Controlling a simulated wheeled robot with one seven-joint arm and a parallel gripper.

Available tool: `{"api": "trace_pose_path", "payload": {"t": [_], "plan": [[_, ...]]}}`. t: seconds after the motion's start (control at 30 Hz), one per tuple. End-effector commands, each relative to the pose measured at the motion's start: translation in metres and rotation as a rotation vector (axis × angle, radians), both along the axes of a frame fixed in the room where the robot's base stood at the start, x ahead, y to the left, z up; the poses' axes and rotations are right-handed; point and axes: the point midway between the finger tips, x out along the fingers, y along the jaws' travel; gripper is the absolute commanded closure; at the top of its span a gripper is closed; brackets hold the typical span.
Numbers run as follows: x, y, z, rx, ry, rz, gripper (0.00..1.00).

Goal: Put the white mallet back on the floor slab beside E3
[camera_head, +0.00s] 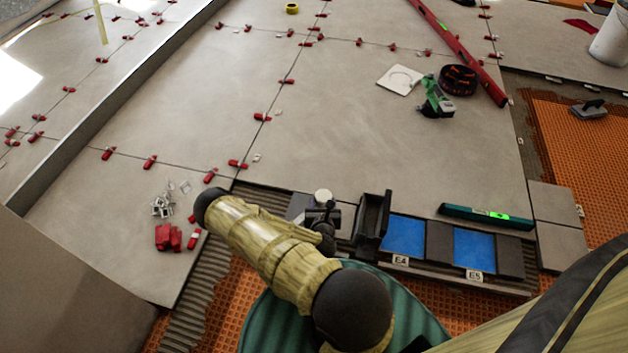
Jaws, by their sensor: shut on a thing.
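The white mallet (323,195) shows only as a small pale round end, just beyond the dark parts of my gripper (321,216). My gripper is shut on it, low over the row of tile slots at the front edge of the slab; the grip itself is mostly hidden. The floor slab (330,140) is a wide grey tiled surface behind it. The E3 label is not visible; my arm covers that area. The labels E4 (400,260) and E5 (474,276) show to the right, by blue squares. Whether the mallet touches the slab, I cannot tell.
A black upright bracket-like part (373,217) stands right of my gripper. A green level (487,217) lies behind E5. Red wedges (168,237) and loose clips (163,205) lie left. A green tool (436,102) and black coil (458,80) lie farther back. The slab's middle is clear.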

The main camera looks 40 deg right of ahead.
Motion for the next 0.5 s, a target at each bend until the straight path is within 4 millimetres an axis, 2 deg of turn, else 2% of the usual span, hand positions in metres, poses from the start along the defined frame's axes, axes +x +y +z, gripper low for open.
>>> {"api": "trace_pose_path", "payload": {"t": [0.03,0.17,0.3,0.5], "plan": [[0.009,0.007,0.015,0.001,-0.004,0.024,0.82],[0.037,0.03,0.052,0.005,-0.008,0.103,0.82],[0.07,0.065,0.098,0.007,-0.007,0.214,0.82],[0.109,0.121,0.164,0.008,-0.006,0.373,0.82]]}}
